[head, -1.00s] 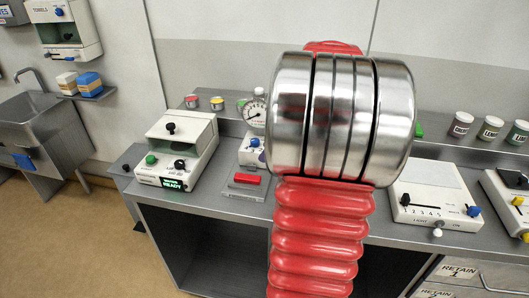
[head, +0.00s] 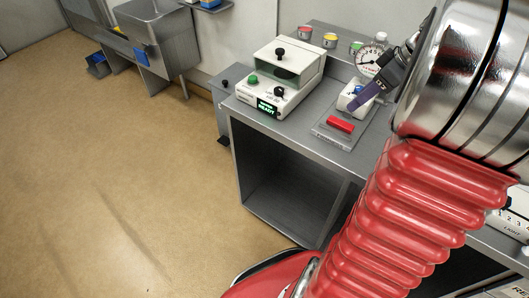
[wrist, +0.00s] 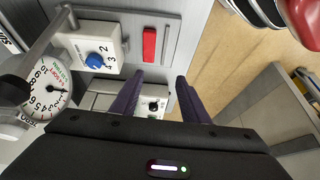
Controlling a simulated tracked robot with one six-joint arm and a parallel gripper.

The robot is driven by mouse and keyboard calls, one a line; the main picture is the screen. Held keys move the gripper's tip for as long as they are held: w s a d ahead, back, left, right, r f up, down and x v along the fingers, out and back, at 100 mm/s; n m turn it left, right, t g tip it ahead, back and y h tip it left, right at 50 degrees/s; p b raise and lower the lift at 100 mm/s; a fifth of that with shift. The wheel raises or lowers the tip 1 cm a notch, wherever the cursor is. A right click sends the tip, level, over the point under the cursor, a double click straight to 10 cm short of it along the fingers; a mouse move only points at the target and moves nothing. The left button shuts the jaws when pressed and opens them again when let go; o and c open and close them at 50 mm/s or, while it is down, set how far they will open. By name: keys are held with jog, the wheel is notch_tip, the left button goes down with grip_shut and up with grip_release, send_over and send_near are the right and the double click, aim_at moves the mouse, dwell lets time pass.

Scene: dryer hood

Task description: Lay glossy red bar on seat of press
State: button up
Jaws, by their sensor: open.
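The glossy red bar (head: 340,125) lies on a flat grey plate (head: 322,131) on the bench. It also shows in the wrist view (wrist: 149,44), near the top, beyond my fingertips. My gripper (wrist: 160,80) is open and empty, its two purple fingers apart. In the head view my gripper (head: 362,102) hangs above the bench, to the upper right of the bar and apart from it. A round gauge (head: 369,59) stands behind a white box with a blue knob (wrist: 96,60). I cannot tell which of these belongs to the press; its seat is not clearly seen.
A white hooded machine (head: 280,77) with a lit READY display stands left of the bar. Red and yellow lidded jars (head: 330,41) are on the back shelf. The bench front edge is near the bar. The floor (head: 120,170) at left is open.

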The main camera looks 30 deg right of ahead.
jog(key=s+a+m+h, duration=0.1)
jog(key=s+a+m, duration=0.1)
jog(key=a, duration=1.5)
jog(key=s+a+m+t+h, duration=0.1)
jog(key=s+a+m, duration=0.2)
jog(key=a, duration=1.3)
jog(key=s, duration=0.2)
jog(key=shift+s+a+r, duration=0.25)
jog(key=shift+s+a, duration=0.05)
jog(key=shift+a, duration=0.1)
